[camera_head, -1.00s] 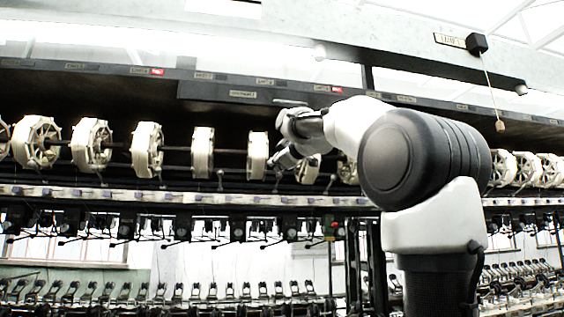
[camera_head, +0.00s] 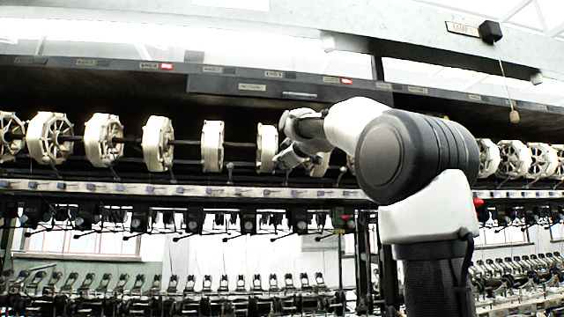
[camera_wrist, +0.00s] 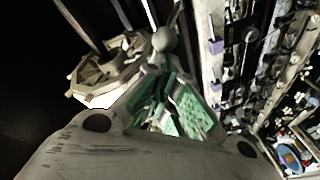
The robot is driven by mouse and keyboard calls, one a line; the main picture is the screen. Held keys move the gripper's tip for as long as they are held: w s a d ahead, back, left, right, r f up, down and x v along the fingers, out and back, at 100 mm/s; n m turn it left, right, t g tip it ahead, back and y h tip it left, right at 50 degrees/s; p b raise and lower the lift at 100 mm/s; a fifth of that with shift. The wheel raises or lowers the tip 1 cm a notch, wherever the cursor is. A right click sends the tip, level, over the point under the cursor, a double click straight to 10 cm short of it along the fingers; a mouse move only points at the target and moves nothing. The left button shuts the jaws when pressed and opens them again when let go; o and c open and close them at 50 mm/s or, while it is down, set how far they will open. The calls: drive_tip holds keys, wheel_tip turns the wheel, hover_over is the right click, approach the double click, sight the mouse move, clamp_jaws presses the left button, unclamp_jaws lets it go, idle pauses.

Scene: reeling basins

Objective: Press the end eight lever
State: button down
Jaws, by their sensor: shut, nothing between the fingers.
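My gripper (camera_head: 288,155) reaches in front of the row of reels in the head view, with my arm coming in from the right. In the wrist view its green-padded fingers (camera_wrist: 172,104) are shut with nothing held. A rounded grey knob (camera_wrist: 163,39) on a thin stem shows just beyond the fingertips; it looks like a lever end. I cannot tell whether they touch. A similar small lever (camera_head: 231,166) stands below the reels in the head view. I cannot read which lever is end eight, and my gripper hides part of that area.
White reels (camera_head: 157,144) line a dark shaft, close to my gripper. A pale rail (camera_head: 130,188) with small fittings runs below. A dark label beam (camera_head: 215,73) hangs above. A pull cord (camera_head: 513,115) hangs at the right. A pale reel (camera_wrist: 100,75) is near the fingers.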

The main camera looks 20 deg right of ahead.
drive_tip(key=shift+s+f, duration=0.2)
drive_tip(key=shift+f, duration=0.1)
drive_tip(key=f, duration=0.2)
drive_tip(key=s+f, duration=0.1)
drive_tip(key=shift+a+f, duration=0.2)
drive_tip(key=shift+f, duration=0.3)
